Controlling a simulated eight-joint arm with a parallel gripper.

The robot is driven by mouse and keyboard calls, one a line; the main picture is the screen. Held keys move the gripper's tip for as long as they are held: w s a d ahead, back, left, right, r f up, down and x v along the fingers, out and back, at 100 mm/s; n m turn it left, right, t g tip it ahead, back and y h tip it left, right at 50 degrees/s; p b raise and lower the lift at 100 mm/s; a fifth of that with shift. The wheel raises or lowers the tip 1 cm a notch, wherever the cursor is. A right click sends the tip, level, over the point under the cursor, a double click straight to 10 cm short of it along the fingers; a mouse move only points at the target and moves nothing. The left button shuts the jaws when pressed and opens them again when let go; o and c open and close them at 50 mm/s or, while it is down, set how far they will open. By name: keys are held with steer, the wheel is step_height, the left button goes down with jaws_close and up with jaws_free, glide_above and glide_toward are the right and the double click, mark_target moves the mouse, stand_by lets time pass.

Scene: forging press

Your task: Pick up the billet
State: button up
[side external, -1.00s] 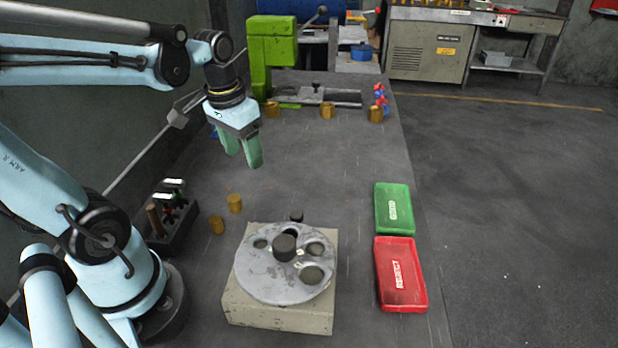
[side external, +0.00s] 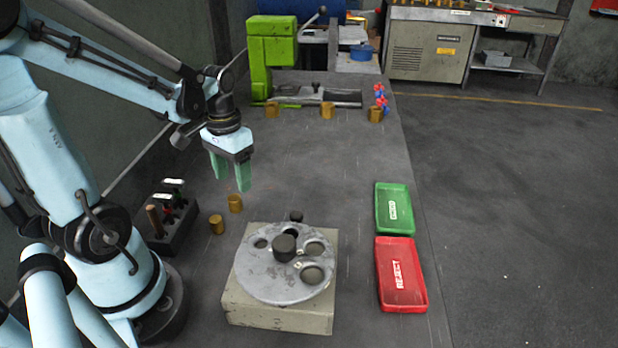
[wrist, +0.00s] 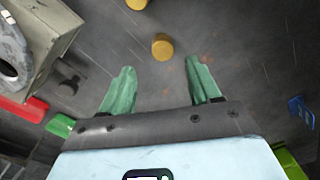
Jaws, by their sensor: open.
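Two brass-coloured cylindrical billets stand on the bench left of the round plate: one billet (side external: 235,204) and a nearer one (side external: 217,225). My gripper (side external: 232,183) points down with its green fingers apart and empty, above and just behind the farther billet. In the wrist view a billet (wrist: 162,46) appears just beyond the gap between my fingertips (wrist: 160,66), not touching them. Another billet (wrist: 137,4) is cut off at the top edge. Several similar cylinders, such as one at the far left (side external: 272,110), stand in a row at the back.
A round plate with holes (side external: 258,284) sits on a beige block (side external: 275,314). A tool rack (side external: 175,238) stands left. A green tray (side external: 381,228) and red reject tray (side external: 382,300) lie right. A green press (side external: 262,60) stands behind. The bench's middle is clear.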

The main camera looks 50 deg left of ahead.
mark_target(233, 198)
steer(key=shift+s+a+f, duration=0.1)
steer(key=shift+s+f, duration=0.1)
steer(key=shift+f, duration=0.7)
steer(key=shift+s+a+f, duration=0.1)
steer(key=shift+s+f, duration=0.1)
steer(key=shift+f, duration=1.55)
jaws_close()
steer(key=shift+r, duration=0.15)
